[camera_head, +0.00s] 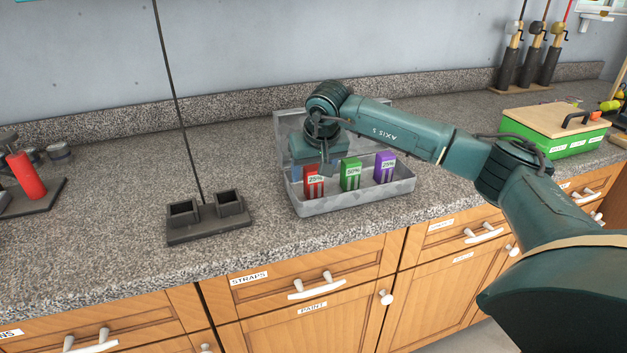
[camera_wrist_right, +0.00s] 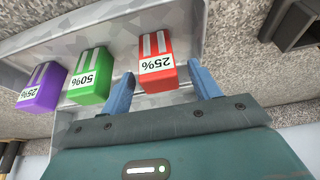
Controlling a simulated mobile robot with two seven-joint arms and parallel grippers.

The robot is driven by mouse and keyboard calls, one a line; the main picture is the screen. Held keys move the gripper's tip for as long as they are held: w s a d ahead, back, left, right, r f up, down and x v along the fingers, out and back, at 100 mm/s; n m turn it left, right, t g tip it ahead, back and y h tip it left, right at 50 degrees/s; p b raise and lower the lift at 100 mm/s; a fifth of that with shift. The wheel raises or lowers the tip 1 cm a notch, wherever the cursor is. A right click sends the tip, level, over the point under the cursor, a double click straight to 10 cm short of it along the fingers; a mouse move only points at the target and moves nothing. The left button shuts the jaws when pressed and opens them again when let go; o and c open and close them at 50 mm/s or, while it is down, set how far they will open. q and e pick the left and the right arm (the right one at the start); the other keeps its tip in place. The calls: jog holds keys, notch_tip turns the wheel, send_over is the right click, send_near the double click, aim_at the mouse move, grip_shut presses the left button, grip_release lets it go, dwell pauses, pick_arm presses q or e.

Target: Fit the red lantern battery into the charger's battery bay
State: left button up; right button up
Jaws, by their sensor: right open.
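In the right wrist view, the gripper's blue fingers (camera_wrist_right: 160,77) are open, one on each side of the red battery (camera_wrist_right: 154,67); contact cannot be told. The dark charger (camera_head: 208,235) sits on the counter left of the case, with two square bays that look empty. Part of it shows at the upper right of the right wrist view (camera_wrist_right: 288,32). My left gripper is out of view.
In the case, a green battery (camera_head: 350,175) labelled 50% and a purple battery (camera_head: 384,168) labelled 25% stand right of the red one. A thin dark cord (camera_head: 178,95) rises behind the charger. A green box (camera_head: 556,135) stands far right. Counter between charger and case is clear.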

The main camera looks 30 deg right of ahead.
jog(key=shift+f, duration=0.1)
jog(key=c, duration=1.1)
jog(key=shift+c, duration=0.2)
